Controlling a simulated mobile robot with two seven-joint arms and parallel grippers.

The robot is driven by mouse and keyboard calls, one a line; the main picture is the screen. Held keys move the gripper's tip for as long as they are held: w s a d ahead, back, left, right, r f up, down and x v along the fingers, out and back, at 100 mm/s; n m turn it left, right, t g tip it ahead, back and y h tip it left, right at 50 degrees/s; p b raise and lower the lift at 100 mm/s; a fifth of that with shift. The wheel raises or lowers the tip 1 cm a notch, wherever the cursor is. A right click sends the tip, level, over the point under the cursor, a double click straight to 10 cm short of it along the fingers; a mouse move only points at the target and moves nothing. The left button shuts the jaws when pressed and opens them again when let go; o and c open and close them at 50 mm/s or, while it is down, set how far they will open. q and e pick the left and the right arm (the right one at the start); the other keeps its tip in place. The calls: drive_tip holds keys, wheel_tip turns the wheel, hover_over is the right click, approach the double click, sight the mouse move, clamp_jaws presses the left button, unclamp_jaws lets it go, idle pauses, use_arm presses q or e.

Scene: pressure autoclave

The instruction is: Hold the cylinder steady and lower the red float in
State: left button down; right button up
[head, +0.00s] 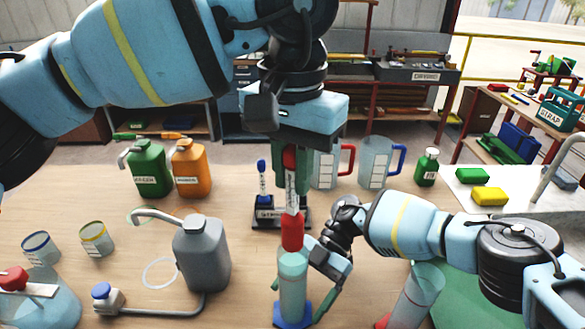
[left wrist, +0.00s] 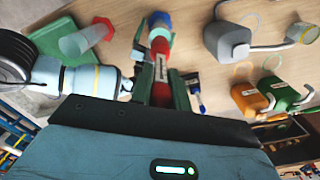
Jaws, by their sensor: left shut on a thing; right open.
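The red float (head: 292,232) hangs upright, with a white-labelled stem above its red bulb. My left gripper (head: 290,175) is shut on the top of the stem. In the left wrist view the float's stem (left wrist: 160,68) runs out from between the left gripper's green fingers (left wrist: 163,92). The clear cylinder (head: 292,283) with pale teal liquid stands upright on a blue base (head: 292,314), directly below the float. The bulb is at the cylinder's mouth; I cannot tell whether it is inside. My right gripper (head: 300,290) is open low beside the cylinder, its fingers seemingly on either side.
A blue float (head: 262,180) stands in a dark stand behind. A grey can (head: 202,252) with a spout is on the left. Another clear cylinder (head: 418,290) with a red base is at the right. Green (head: 147,168) and orange (head: 191,168) jugs and clear pitchers (head: 375,162) stand farther back.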

sight(292, 244)
drive_tip(key=shift+x, duration=0.8)
drive_tip(key=shift+c, duration=0.4)
drive_tip(key=c, duration=1.1)
use_arm(q)
drive_tip(key=shift+f, duration=0.15)
drive_tip(key=shift+f, duration=6.65)
use_arm(e)
drive_tip(key=shift+a, duration=0.1)
